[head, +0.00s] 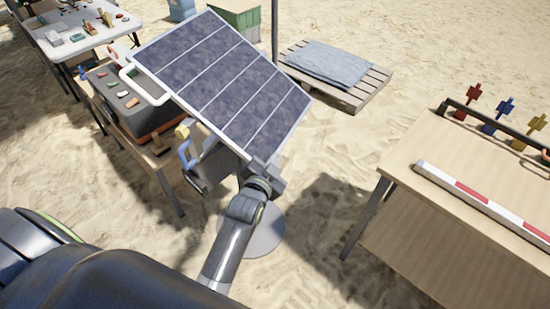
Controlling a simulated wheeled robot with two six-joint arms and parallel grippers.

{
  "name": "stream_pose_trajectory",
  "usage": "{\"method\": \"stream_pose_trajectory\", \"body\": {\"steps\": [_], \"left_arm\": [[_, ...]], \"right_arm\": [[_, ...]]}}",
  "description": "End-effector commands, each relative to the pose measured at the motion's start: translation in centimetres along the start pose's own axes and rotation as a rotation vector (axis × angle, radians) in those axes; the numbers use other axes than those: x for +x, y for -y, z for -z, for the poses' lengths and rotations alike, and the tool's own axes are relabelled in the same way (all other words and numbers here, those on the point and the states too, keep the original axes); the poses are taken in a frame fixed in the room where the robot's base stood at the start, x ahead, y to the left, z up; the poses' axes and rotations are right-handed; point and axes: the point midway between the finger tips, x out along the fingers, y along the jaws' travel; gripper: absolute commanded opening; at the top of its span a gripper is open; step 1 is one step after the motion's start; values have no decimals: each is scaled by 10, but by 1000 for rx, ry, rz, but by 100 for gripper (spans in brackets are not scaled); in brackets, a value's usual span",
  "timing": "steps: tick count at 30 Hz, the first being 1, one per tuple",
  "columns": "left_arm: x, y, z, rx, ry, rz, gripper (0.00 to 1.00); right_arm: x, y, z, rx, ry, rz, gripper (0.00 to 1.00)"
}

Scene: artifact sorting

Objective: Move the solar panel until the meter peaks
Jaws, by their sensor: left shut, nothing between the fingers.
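The solar panel (225,82) stands tilted in the middle of the head view, its dark blue cells facing up. It has a pale frame, and a white handle (148,84) sticks out at its left side. A round grey base (258,237) shows on the sand below it. My left gripper (266,172) is shut and empty at the panel's lower corner; I cannot tell whether it touches the frame. A grey box (210,166) sits partly under the panel. I cannot make out a meter reading. My right gripper is not in view.
A wooden table (430,205) with a red-and-white bar (480,200) stands at the right. A low table with a grey-and-orange case (122,100) stands close to the panel's left. A pallet (350,92) with folded cloth lies behind. Open sand lies between panel and right table.

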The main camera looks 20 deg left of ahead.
Motion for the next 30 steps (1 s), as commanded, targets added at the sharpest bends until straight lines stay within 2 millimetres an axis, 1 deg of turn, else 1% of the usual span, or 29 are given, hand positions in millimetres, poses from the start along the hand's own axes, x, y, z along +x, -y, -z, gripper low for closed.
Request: {"method": "stream_pose_trajectory", "body": {"steps": [1, 9, 14, 16, 21, 22, 25, 30], "left_arm": [[0, -2, -3, -1, 0, 0, 0], [-1, -2, -3, -1, 0, 0, 0], [0, -2, -4, 2, 1, 1, 0], [1, -4, -11, 22, 2, 6, 0], [8, -9, -38, 124, 4, 31, 0], [9, -9, -40, 136, 3, 35, 0], [10, -8, -45, 164, 3, 42, 0], [10, -8, -44, 169, 2, 43, 0]], "right_arm": [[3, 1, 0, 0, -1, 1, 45], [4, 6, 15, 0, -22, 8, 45], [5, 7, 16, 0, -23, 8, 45], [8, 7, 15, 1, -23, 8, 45], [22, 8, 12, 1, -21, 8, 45], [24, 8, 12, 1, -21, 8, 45], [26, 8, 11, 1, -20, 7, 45], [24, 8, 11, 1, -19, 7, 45]]}}
